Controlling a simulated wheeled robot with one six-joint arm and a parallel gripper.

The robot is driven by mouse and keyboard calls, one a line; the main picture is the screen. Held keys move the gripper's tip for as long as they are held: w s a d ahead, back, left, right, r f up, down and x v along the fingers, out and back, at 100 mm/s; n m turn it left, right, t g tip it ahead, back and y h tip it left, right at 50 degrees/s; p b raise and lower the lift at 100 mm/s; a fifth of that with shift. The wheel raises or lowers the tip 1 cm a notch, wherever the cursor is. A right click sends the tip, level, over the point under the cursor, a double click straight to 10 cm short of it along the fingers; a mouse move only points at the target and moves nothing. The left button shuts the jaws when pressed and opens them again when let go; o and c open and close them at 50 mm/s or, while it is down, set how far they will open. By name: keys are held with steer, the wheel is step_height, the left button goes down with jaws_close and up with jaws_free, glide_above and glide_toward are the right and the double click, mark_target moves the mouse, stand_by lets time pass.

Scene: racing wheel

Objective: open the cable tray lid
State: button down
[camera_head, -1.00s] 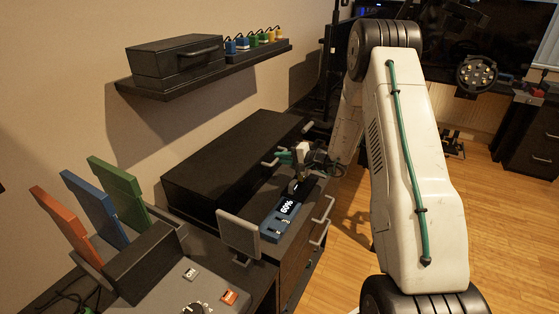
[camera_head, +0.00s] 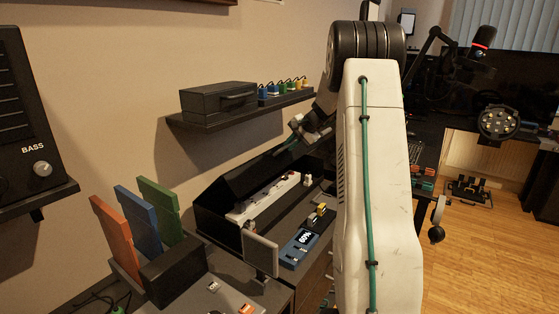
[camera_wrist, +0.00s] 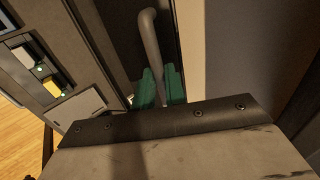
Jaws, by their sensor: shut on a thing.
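The cable tray (camera_head: 212,226) is a long black box on the cabinet below the wall shelf in the head view. Its black lid (camera_head: 250,172) is tilted up, and a white power strip (camera_head: 262,198) shows inside. My gripper (camera_head: 297,128) is at the raised edge of the lid, towards its far end, partly hidden by my arm. In the wrist view my gripper's green fingers (camera_wrist: 160,88) are shut around a grey bar handle (camera_wrist: 150,40). The lid's far end is hidden behind my arm in the head view.
A wall shelf (camera_head: 190,124) with a black case (camera_head: 218,101) and several coloured plugs hangs above the tray. A blue device with a display (camera_head: 300,246) and a grey upright panel (camera_head: 260,253) stand in front. Orange, blue and green panels stand at left.

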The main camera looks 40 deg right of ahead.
steer(key=shift+w+a+r, duration=0.2)
steer(key=shift+w+r, duration=0.55)
steer(key=shift+r, duration=0.05)
steer(key=shift+w+a+r, duration=0.15)
steer(key=shift+w+r, duration=0.6)
steer(key=shift+r, duration=0.05)
steer(key=c, duration=1.5)
jaws_free()
steer(key=shift+o, duration=0.2)
steer(key=v, duration=0.7)
steer(key=shift+s+r, duration=0.25)
steer(key=shift+r, duration=0.05)
